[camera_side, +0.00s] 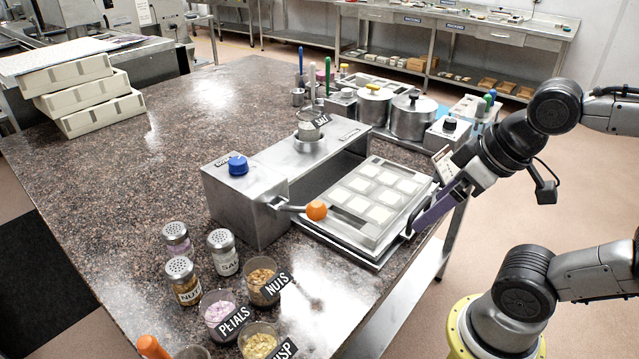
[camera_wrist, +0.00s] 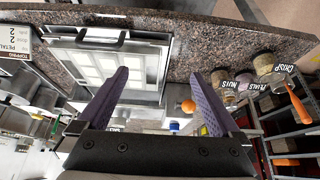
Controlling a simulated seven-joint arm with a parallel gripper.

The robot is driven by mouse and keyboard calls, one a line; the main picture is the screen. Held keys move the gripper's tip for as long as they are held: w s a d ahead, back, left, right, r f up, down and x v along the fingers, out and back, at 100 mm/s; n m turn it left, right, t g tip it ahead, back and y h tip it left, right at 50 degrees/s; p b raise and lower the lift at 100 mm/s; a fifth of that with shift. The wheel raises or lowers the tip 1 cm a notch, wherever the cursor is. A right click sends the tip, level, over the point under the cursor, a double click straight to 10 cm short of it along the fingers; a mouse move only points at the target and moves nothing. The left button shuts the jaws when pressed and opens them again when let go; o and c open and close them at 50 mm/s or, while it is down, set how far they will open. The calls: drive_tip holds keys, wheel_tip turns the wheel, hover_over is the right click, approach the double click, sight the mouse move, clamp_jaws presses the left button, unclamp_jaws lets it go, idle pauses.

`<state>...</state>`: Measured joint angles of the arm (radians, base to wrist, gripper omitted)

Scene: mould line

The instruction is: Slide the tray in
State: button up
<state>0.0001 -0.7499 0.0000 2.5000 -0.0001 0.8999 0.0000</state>
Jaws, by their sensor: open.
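The tray (camera_side: 420,191) is a flat grey metal frame with white square moulds, lying on a metal base beside the steel machine (camera_side: 245,205). It sticks out from the machine towards the table edge on the right. In the wrist view the tray (camera_wrist: 134,56) is at the upper left, with a dark handle (camera_wrist: 88,44) along its outer edge. My gripper (camera_side: 420,222) is at the tray's right edge, its purple fingers apart. In the wrist view my gripper (camera_wrist: 160,72) is open and empty, with the handle off to the left. Contact with the tray cannot be told.
An orange-ended lever (camera_side: 316,210) reaches from the machine close to the tray's left edge. A blue knob (camera_side: 238,165) tops the machine. Shakers (camera_side: 223,252) and topping cups (camera_side: 262,282) stand at the front. Pots (camera_side: 411,117) stand behind.

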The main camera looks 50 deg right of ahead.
drive_tip(key=shift+c, duration=0.2)
drive_tip(key=c, duration=0.7)
drive_tip(key=shift+s+m, duration=0.1)
drive_tip(key=shift+m, duration=0.3)
drive_tip(key=shift+c, duration=0.5)
wheel_tip(320, 180, up, 3)
drive_tip(key=m+g, duration=0.3)
drive_tip(key=m, duration=1.4)
hover_over(422, 205)
drive_tip(key=s, duration=0.3)
drive_tip(key=x, duration=1.3)
drive_tip(key=shift+s+f, duration=0.15)
drive_tip(key=shift+f, duration=0.05)
clamp_jaws()
